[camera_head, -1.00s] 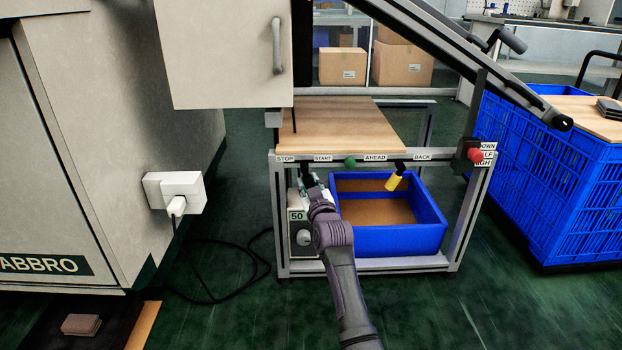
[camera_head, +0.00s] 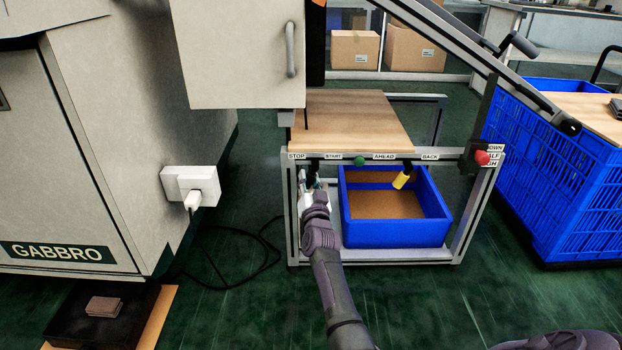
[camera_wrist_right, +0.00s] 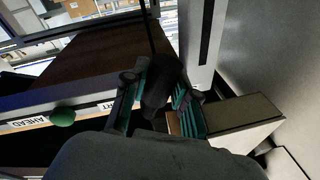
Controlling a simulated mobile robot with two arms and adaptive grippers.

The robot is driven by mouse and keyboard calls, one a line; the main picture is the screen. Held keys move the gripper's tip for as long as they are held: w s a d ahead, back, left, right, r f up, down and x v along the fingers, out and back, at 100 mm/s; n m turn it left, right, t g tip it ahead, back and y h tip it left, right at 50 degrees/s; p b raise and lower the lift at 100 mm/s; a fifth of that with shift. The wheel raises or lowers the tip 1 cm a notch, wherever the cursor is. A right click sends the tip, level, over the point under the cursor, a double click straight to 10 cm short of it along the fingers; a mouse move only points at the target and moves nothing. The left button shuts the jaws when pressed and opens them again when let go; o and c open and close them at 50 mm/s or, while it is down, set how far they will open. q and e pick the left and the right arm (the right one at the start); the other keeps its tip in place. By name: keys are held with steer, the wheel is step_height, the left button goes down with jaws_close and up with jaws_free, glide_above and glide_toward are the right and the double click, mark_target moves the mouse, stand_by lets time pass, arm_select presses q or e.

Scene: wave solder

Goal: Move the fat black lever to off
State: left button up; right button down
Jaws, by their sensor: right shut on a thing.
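The fat black lever (camera_head: 313,166) hangs at the front rail of the wooden-topped frame, between the STOP and START labels. My right gripper (camera_head: 312,184) reaches up to it from below and mostly hides it in the head view. In the right wrist view the lever (camera_wrist_right: 158,84) sits between the teal-padded fingers of my right gripper (camera_wrist_right: 157,98), which is shut on it. The lever's exact tilt cannot be told. My left gripper is not in view.
A green knob (camera_head: 359,161) and a yellow-tipped lever (camera_head: 402,180) are on the same rail, to the right. A red knob (camera_head: 481,158) is at the rail's right end. A blue bin (camera_head: 398,234) stands below. A plug with a cable (camera_head: 193,200) is at left.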

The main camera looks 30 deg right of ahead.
stand_by(0.5)
steer(key=c, duration=0.9)
jaws_free()
steer(key=v, duration=0.7)
steer(key=shift+s+a, duration=0.2)
